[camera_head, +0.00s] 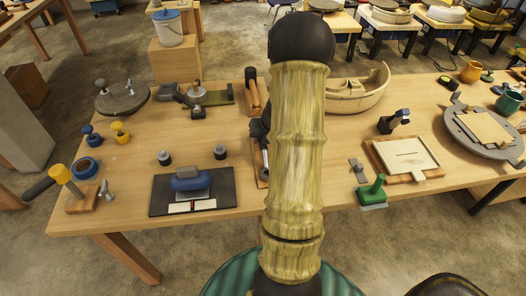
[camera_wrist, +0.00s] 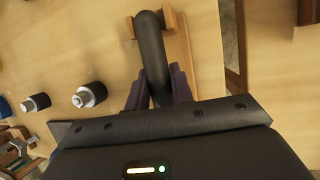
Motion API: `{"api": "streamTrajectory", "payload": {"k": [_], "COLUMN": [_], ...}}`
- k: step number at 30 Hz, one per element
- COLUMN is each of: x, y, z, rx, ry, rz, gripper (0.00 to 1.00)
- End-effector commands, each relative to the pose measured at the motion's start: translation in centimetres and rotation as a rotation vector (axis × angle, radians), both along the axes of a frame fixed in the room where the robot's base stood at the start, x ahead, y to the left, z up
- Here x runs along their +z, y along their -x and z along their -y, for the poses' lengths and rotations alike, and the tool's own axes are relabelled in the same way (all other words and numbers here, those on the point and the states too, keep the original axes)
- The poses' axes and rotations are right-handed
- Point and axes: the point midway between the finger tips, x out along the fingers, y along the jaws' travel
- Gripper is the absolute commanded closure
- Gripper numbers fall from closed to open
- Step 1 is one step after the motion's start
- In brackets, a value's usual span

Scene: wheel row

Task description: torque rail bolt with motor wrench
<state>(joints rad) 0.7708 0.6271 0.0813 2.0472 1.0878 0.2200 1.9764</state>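A dark tool with a thick bent handle (camera_wrist: 152,50), seemingly the motor wrench, lies along a wooden cradle (camera_wrist: 180,45) in the wrist view. The fingers of my gripper (camera_wrist: 158,85) lie on both sides of the handle with no clear gap, so it looks shut on it. The tool still rests at the cradle. In the head view my arm hides most of the tool, and only part of the cradle (camera_head: 261,176) shows beside my gripper (camera_head: 260,132). An olive-green plate with metal fittings (camera_head: 214,98) lies at the back left; I cannot tell whether it carries the rail bolt.
Two black cylinders with light tops (camera_wrist: 90,95) stand left of the tool. A dark mat (camera_head: 222,195) bearing a blue block (camera_head: 190,180) lies at the front left. A wooden boat-shaped piece (camera_head: 362,98) and a framed board (camera_head: 405,155) are on the right.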

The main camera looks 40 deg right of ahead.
Motion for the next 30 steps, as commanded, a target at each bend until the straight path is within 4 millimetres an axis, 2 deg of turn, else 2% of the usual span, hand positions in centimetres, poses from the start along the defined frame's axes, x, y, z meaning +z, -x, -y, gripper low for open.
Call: {"api": "streamTrajectory", "payload": {"k": [1, 2, 8, 30], "x": [0.0, 0.0, 0.2, 4.8], "y": [0.0, 0.0, 0.0, 0.0], "z": [0.0, 0.0, 0.0, 0.0], "rx": [0.000, 0.000, 0.000, -0.001], "ry": [0.000, 0.000, 0.001, -0.001], "rz": [0.000, 0.000, 0.001, 0.001], "gripper": [0.95, 1.00, 1.00, 1.00]}}
